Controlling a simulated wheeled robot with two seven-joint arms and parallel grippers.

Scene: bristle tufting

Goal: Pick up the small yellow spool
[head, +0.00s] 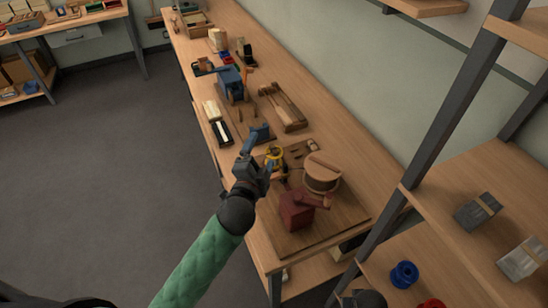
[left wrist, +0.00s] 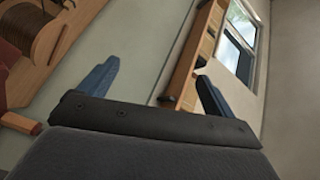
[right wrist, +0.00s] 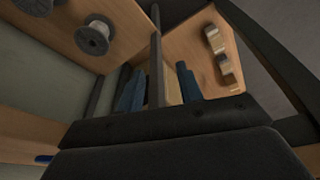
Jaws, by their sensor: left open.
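The small yellow spool (head: 275,153) appears in the head view on the workbench, beside a round wooden drum (head: 322,176). My left gripper (head: 260,156) is close to it, on its left in the picture, with its fingers apart and nothing seen between them. Whether a finger touches the spool I cannot tell. In the left wrist view the open left fingers (left wrist: 155,88) point towards the wall and window, and no yellow spool shows there. My right gripper (right wrist: 160,88) shows in the right wrist view with its two blue fingers apart, near the shelving.
A dark red clamp-like device (head: 297,208) stands on a wooden board near the drum. A blue machine (head: 231,83) and a wooden tray (head: 283,107) stand further back. Shelving at right has a dark post (head: 412,150), and a blue spool (head: 404,274) sits on a lower shelf.

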